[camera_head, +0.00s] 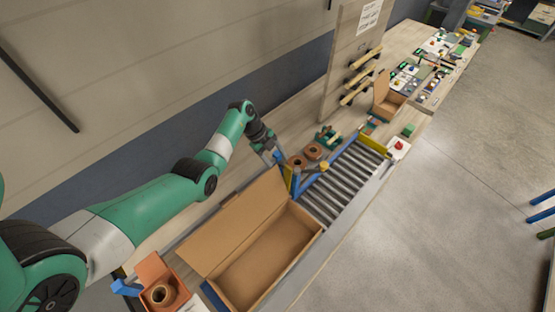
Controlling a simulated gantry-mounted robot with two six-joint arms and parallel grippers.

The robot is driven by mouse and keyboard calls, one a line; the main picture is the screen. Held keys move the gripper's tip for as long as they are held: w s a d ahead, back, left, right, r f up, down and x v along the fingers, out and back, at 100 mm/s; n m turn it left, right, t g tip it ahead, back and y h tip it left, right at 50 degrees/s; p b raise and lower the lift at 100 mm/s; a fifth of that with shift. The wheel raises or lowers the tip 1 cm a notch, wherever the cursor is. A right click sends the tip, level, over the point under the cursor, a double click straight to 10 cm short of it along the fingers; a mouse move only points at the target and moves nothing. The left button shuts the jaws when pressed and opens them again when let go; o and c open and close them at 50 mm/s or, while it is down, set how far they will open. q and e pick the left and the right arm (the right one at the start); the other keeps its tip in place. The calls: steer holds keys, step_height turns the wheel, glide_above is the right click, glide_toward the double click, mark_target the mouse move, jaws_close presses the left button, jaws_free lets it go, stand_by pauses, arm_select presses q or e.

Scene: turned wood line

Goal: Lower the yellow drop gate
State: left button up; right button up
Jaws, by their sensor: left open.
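A yellow bar (374,146) spans the far end of the roller conveyor (343,184), and it looks like the drop gate. A blue lever (309,181) with a yellow knob (323,167) stands at the conveyor's near left side, beside a narrow yellow upright piece (296,183). My left gripper (278,157) is open and empty, just left of the lever and the brown turned pieces. It is apart from the yellow bar. Whether its fingertips touch the blue frame I cannot tell. My right gripper is out of view.
An open cardboard box (289,262) stands at the conveyor's near end. Brown round pieces (313,151) and a green device (328,136) sit left of the rollers. A red button box (398,148) is at the right. The rollers look empty. A smaller carton (386,99) stands beyond.

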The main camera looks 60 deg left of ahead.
arm_select(q)
steer(key=p+v, duration=0.1)
steer(key=v, duration=1)
steer(key=shift+r, duration=0.1)
